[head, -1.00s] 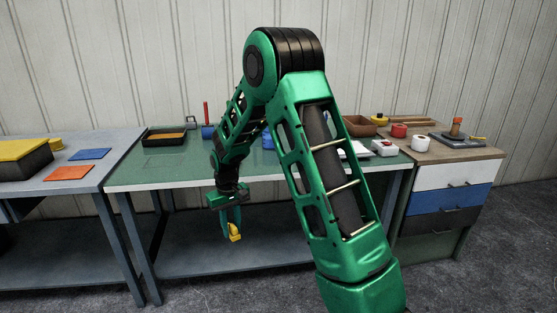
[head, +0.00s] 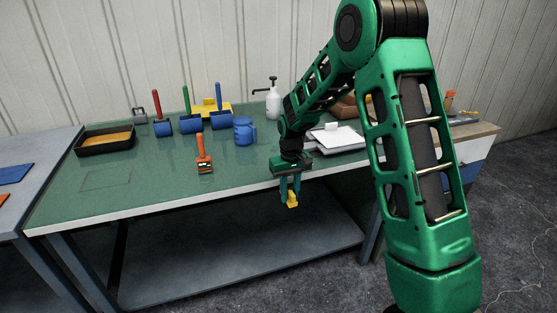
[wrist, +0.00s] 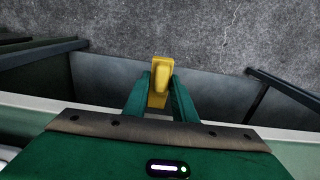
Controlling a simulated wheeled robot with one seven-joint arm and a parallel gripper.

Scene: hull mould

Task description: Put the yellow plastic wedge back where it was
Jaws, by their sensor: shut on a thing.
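The yellow plastic wedge (head: 292,200) is between the fingers of my gripper (head: 290,190), which is shut on it. The gripper points down and holds the wedge in the air at the front edge of the green-topped table, in front of the lower shelf. In the wrist view the wedge (wrist: 160,80) sticks out past the two green fingertips (wrist: 159,95), with the grey floor and shelf below it. Another yellow thing (head: 213,107) stands at the back of the green table, behind the scrapers; its shape is partly hidden.
A thin rectangle outline (head: 106,180) marks the table's left. The front left is clear.

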